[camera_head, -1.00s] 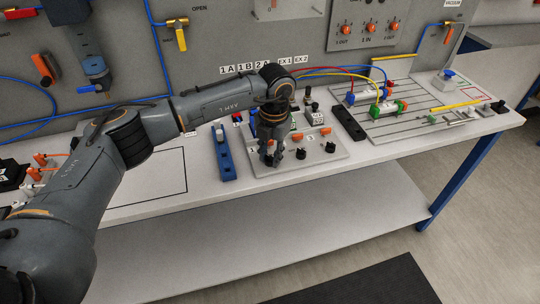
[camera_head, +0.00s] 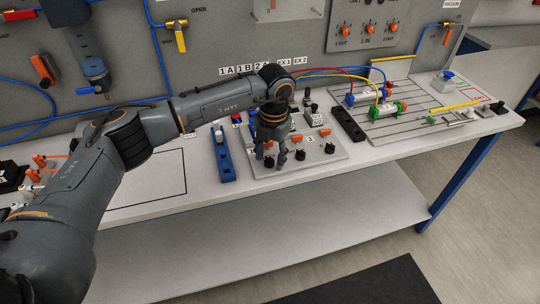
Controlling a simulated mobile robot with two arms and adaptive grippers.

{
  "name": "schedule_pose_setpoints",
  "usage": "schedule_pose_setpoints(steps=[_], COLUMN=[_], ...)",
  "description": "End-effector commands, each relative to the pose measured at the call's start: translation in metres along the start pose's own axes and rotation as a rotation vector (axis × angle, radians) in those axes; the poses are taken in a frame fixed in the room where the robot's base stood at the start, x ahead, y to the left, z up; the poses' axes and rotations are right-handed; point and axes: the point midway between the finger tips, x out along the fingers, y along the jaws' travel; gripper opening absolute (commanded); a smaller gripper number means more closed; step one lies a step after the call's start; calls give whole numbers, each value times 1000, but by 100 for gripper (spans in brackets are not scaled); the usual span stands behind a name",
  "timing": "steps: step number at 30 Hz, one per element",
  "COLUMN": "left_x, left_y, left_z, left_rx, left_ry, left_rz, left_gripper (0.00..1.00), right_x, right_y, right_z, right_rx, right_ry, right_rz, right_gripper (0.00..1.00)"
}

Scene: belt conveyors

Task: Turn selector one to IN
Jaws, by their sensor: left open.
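A grey panel plate (camera_head: 318,158) lies on the table with a front row of black knobs and orange pieces behind them. My left gripper (camera_head: 270,163) points down over the plate's left front part, its two fingers spread on either side of a black knob (camera_head: 269,162). I cannot tell whether the fingers touch this knob or which way it points. A middle black knob (camera_head: 300,155) and a right black knob (camera_head: 329,149) stand clear to the right. The small labels on the plate are mostly unreadable or hidden by my gripper. My right gripper is not in view.
A blue holder (camera_head: 224,156) stands left of the plate. A black block (camera_head: 348,124) and a grooved board (camera_head: 440,108) with hoses lie to the right. Orange wall knobs (camera_head: 369,28) are on the back panel. The table's front strip is free.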

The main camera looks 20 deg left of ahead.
Motion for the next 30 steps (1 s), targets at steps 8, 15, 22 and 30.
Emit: schedule_pose_setpoints(steps=[8,15,22,30], left_x=[-46,-95,-116,-118], left_y=[0,-1,-1,-1], left_z=[2,1,0,0], left_rx=[1,0,0,1], left_ry=[-6,-4,-1,0], left_rz=[-1,0,0,0], left_gripper=[49,49,49,49], right_x=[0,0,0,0], right_y=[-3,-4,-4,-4], right_z=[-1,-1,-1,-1], right_rx=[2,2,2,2], right_ry=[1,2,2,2], right_rz=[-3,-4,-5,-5], right_gripper=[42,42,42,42])
